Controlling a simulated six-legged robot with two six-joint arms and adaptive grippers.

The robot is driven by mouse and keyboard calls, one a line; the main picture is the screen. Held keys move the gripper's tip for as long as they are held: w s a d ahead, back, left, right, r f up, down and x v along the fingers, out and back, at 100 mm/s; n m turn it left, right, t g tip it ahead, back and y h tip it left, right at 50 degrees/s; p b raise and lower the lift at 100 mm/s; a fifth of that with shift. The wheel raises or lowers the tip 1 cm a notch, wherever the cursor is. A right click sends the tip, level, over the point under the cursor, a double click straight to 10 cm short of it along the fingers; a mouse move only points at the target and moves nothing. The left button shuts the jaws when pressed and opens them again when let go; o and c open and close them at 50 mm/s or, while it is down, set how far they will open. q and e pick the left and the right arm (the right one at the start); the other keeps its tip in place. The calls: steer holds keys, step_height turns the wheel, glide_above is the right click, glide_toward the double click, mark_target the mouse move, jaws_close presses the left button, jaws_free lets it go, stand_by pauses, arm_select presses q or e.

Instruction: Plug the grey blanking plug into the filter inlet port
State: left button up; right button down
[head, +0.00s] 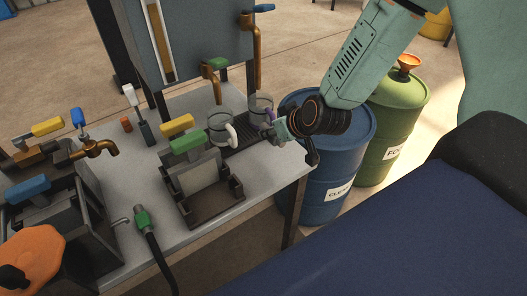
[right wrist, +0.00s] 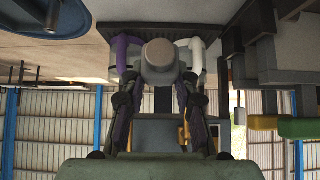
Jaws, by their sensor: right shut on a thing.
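My right gripper (head: 277,127) is over the right end of the grey bench, close to two clear mugs. In the right wrist view, its two dark fingers (right wrist: 160,85) are closed around a rounded grey piece, which looks like the grey blanking plug (right wrist: 160,57). In the head view I cannot make the plug out at the gripper. I cannot tell which opening is the filter inlet port. A dark press-like unit (head: 203,193) with a green handle stands in the middle of the bench. My left gripper is not in view.
The white-handled mug (head: 221,130) and purple-handled mug (head: 260,104) stand by a black drip grate (head: 246,142), near the gripper. A blue drum (head: 345,150) and green drum (head: 396,110) stand beyond the bench's right edge. Taps and a green-gripped nozzle (head: 143,220) crowd the left.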

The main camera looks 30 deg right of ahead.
step_height(320, 180, down, 5)
steer(key=shift+f+b, duration=0.2)
steer(key=shift+b, duration=0.9)
step_height(320, 180, down, 3)
steer(key=shift+f+b, duration=0.2)
steer(key=shift+b, duration=0.35)
steer(key=shift+w+f, duration=0.1)
steer(key=shift+f, duration=0.35)
steer(key=shift+f, duration=0.2)
steer(key=c, duration=1)
jaws_free()
steer(key=shift+c, duration=0.2)
